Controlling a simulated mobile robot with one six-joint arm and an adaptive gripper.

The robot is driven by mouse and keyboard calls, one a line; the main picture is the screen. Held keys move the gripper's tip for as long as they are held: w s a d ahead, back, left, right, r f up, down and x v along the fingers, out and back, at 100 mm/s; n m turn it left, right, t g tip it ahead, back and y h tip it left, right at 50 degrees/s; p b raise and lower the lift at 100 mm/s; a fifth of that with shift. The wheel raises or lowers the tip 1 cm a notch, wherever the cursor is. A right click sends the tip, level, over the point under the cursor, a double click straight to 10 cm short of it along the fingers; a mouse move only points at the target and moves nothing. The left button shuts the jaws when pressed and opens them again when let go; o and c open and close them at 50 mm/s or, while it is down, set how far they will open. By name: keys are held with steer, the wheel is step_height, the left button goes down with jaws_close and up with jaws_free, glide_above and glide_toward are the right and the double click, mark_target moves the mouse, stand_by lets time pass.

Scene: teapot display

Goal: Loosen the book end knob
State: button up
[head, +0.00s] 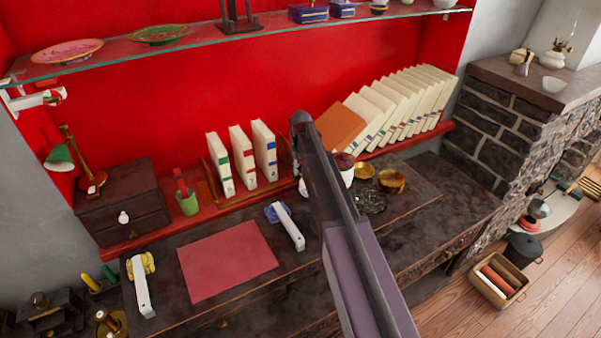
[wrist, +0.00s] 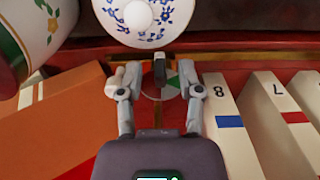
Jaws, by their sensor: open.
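My gripper (wrist: 154,78) is open in the wrist view, with one finger on each side of a small dark upright piece (wrist: 160,69) that looks like the book end knob. A gap shows on both sides of this piece, and I cannot tell its depth relative to the fingertips. A green and red patch and a faint round outline show just below it. In the head view my arm reaches over the shelf and hides the gripper and the knob. A wooden book end (head: 285,158) shows partly beside the upright books.
White books (wrist: 240,130) stand right of my gripper; an orange book (wrist: 50,125) leans left. A flowered white dish (wrist: 138,18) and a white and green vessel (wrist: 38,30) lie close beyond the fingers. The desk below holds a red mat (head: 226,260) and a white-handled tool (head: 287,228).

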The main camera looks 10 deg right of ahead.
steer(key=shift+f, duration=0.15)
jaws_close()
steer(key=shift+s+a+h, duration=0.1)
steer(key=shift+h, duration=0.3)
steer(key=shift+s+f+t+h+b, duration=0.1)
steer(key=shift+t+h+b, duration=0.2)
steer(key=shift+h, duration=0.3)
steer(key=h+b, duration=0.1)
steer(key=h, duration=0.1)
steer(key=shift+a+f+t+h+b, duration=0.2)
steer(key=shift+t+h+b, duration=0.1)
steer(key=shift+t+b, duration=0.1)
steer(key=shift+a+t+h+b, duration=0.1)
steer(key=shift+t+h+b, duration=0.3)
steer(key=shift+h+b, duration=0.45)
steer(key=shift+r+h, duration=0.1)
steer(key=shift+h, duration=0.45)
steer(key=shift+b, duration=0.3)
